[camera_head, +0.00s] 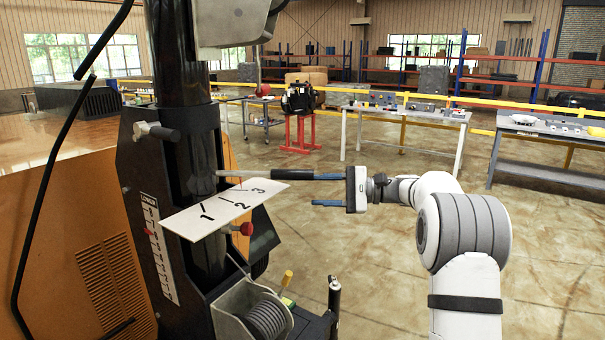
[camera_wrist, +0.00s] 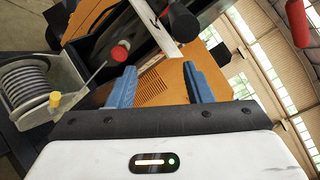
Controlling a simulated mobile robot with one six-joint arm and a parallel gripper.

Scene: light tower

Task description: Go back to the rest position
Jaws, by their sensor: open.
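My gripper (camera_head: 318,190) is open with its two blue fingers pointing left toward the light tower. The wrist view also shows the open fingers (camera_wrist: 158,82), with nothing held between them. The light tower has a black mast (camera_head: 185,60) and an orange body (camera_head: 70,215). A lever with a black grip (camera_head: 290,174) reaches from the mast toward my upper finger; in the wrist view its end (camera_wrist: 183,22) lies beyond the fingertips. I cannot tell how close they are. A white plate marked 1, 2, 3 (camera_head: 215,213) is left of my gripper, with a red knob (camera_head: 246,229) near its edge.
A cable winch (camera_head: 262,315) with a yellow-handled crank (camera_head: 287,279) sits low on the tower. Grey worktables (camera_head: 405,112), a red stand (camera_head: 302,132) and yellow rails stand farther back. Open floor (camera_head: 375,270) lies below my gripper.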

